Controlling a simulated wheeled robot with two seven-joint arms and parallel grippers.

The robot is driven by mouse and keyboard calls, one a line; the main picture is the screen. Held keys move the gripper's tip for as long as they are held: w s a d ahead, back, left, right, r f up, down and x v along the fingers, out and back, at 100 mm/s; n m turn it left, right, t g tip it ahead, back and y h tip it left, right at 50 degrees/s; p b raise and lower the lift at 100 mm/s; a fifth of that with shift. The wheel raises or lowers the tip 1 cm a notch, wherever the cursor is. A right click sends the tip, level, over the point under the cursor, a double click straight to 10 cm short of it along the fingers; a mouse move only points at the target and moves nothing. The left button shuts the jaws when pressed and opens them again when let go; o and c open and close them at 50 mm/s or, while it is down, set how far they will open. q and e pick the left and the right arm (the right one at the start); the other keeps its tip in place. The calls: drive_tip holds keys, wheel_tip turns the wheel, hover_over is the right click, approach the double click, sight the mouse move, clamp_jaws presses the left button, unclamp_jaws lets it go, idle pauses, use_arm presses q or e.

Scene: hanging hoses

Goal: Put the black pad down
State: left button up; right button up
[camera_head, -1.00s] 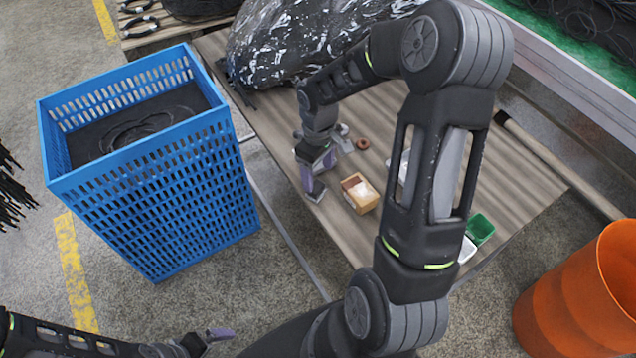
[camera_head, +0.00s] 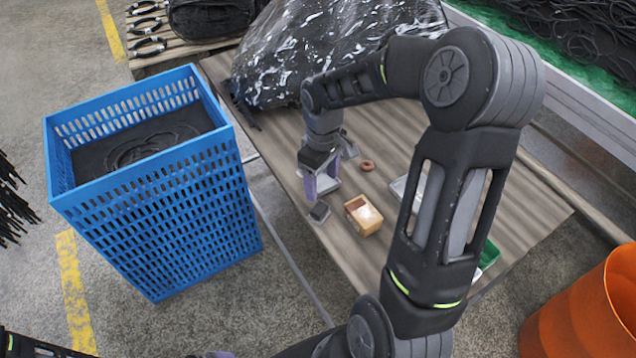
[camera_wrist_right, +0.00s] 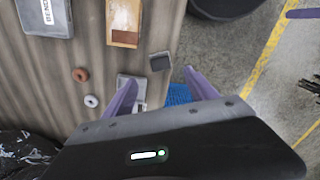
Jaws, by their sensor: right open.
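The black pad (camera_head: 320,211) is a small dark square lying flat on the wooden table, near its left edge and left of a small wooden box. It also shows in the right wrist view (camera_wrist_right: 159,62), just beyond my fingertips. My right gripper (camera_head: 318,186) is open and empty, with its purple fingers spread above the table behind the pad. In the right wrist view, the gripper (camera_wrist_right: 160,82) shows a clear gap between its fingers. Of my left gripper (camera_head: 218,355), only a purple sliver shows at the bottom edge.
The wooden box (camera_head: 363,215) stands right of the pad. A brown ring (camera_head: 367,165) lies behind it, and a white ring (camera_wrist_right: 91,101) shows in the wrist view. A tall blue crate (camera_head: 160,200) stands left of the table. A plastic-wrapped bundle (camera_head: 320,50) covers the back.

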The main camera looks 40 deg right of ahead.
drive_tip(key=s+a+f+m+y, duration=0.1)
drive_tip(key=s+a+f+y, duration=0.15)
drive_tip(key=a+f, duration=1.3)
drive_tip(key=s+a+f+m+y, duration=0.1)
drive_tip(key=s+a+f+m, duration=0.1)
drive_tip(key=s+a+f, duration=0.2)
drive_tip(key=s+a+f+m, duration=0.2)
drive_tip(key=s+a+f, duration=0.2)
drive_tip(key=s+a, duration=0.4)
drive_tip(key=shift+s+a+t+y, duration=0.2)
drive_tip(key=shift+a+t+y, duration=0.15)
drive_tip(key=shift+a, duration=0.3)
drive_tip(key=shift+c, duration=0.3)
